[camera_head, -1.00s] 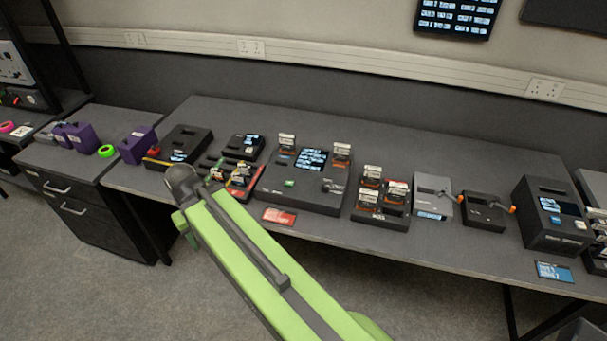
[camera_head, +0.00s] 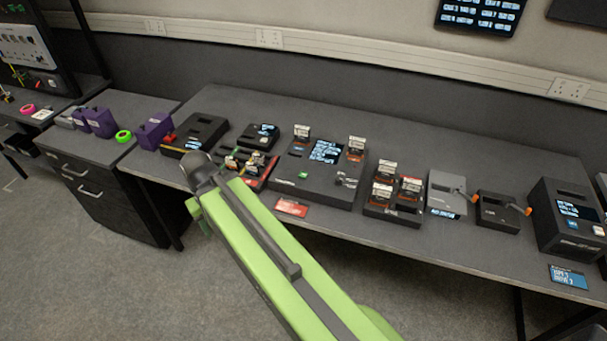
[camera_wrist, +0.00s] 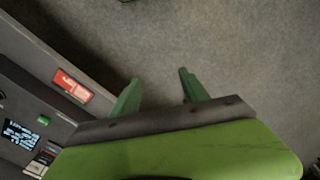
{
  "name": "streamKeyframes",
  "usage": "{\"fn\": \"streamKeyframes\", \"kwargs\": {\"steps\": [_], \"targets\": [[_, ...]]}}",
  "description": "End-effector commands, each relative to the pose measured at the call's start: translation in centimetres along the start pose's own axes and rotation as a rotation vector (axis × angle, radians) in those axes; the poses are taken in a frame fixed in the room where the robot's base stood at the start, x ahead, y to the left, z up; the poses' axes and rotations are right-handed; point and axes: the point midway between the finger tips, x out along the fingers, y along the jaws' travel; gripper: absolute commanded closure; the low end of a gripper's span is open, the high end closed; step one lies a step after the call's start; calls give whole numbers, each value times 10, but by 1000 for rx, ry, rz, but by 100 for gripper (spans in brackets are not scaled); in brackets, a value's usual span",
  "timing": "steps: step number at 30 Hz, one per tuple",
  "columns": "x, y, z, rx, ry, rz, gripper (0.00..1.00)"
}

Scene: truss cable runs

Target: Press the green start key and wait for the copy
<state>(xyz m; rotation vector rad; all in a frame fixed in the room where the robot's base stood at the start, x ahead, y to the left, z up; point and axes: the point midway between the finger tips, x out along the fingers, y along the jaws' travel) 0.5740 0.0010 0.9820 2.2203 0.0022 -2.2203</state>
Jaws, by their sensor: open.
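The copier is a dark box (camera_head: 300,187) with a lit text screen (camera_head: 326,151) in the middle of the bench. Its small green start key (camera_head: 304,175) is on the top face, left of centre. Two cards stand in its slots, a left card (camera_head: 301,134) and a right card (camera_head: 356,146). In the wrist view the green key (camera_wrist: 43,120) and screen (camera_wrist: 20,134) show at the left edge. My gripper (camera_wrist: 158,92) is open and empty, over the floor in front of the bench, apart from the copier.
A red label card (camera_head: 291,207) lies at the bench's front edge. A card rack (camera_head: 392,208) stands right of the copier, then grey and black boxes. A red tray (camera_head: 254,181) with cards is to the left. The floor (camera_head: 70,270) in front is clear.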

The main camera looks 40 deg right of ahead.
Motion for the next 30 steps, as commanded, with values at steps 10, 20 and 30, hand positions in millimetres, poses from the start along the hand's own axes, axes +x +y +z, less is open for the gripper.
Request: {"fn": "streamKeyframes", "kwargs": {"steps": [10, 20, 30], "targets": [[0, 0, 0, 0, 0, 0, 60], [0, 0, 0, 0, 0, 0, 100], [0, 0, 0, 0, 0, 0, 100]]}}
